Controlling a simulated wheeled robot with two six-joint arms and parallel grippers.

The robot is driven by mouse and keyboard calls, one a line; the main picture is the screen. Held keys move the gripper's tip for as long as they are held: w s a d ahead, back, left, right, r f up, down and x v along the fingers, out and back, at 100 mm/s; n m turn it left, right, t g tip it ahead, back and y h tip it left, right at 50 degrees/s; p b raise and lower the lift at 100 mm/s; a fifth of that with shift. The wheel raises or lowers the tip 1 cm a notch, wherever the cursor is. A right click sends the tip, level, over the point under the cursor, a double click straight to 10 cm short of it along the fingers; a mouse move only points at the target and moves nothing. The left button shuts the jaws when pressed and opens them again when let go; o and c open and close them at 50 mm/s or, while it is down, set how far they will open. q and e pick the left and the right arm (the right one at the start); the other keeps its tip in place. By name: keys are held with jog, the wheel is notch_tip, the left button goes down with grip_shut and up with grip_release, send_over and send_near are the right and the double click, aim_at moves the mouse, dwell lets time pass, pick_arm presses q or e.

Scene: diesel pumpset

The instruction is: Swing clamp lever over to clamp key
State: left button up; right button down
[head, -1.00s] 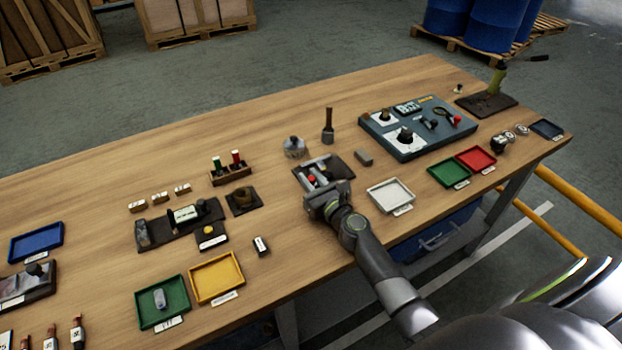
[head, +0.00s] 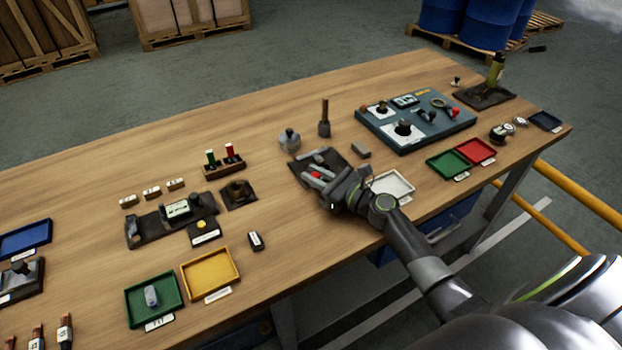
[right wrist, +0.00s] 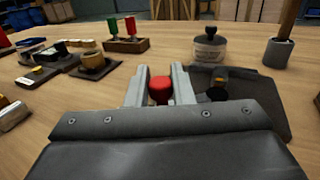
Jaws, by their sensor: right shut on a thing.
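The clamp fixture has a dark base plate (head: 298,163) on the table, right of centre in the head view. Its plate also shows in the right wrist view (right wrist: 270,100). The clamp lever's red knob (head: 315,175) sits between the fingers of my right gripper (head: 318,168). In the right wrist view the red knob (right wrist: 160,90) is between the two grey fingers, which are shut on it. The lever below the knob and the clamped spot are mostly hidden by the gripper. I cannot make out the key. My left gripper is not in view.
A small grey block (head: 360,150) lies right of the fixture. A grey jar (head: 290,140) and a pot with a brown handle (head: 324,128) stand behind it. A white tray (head: 408,190) is close to my right arm.

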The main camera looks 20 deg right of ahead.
jog(key=shift+s+d+f+n+g+y+b, duration=0.1)
jog(key=shift+s+d+n+g+y+b, duration=0.15)
jog(key=shift+n+y+b, duration=0.25)
jog(key=shift+s+d+n+g+y+b, duration=0.1)
jog(key=shift+n+g+y+b, duration=0.25)
jog(key=shift+y, duration=0.25)
jog(key=c, duration=1.3)
grip_release()
jog(key=b+v, duration=0.3)
jog(key=v, duration=1.3)
jog(key=shift+d+b, duration=0.1)
jog(key=shift+b, duration=0.3)
jog(key=shift+s+d, duration=0.4)
jog(key=shift+s, duration=0.1)
jog(key=shift+c, duration=0.4)
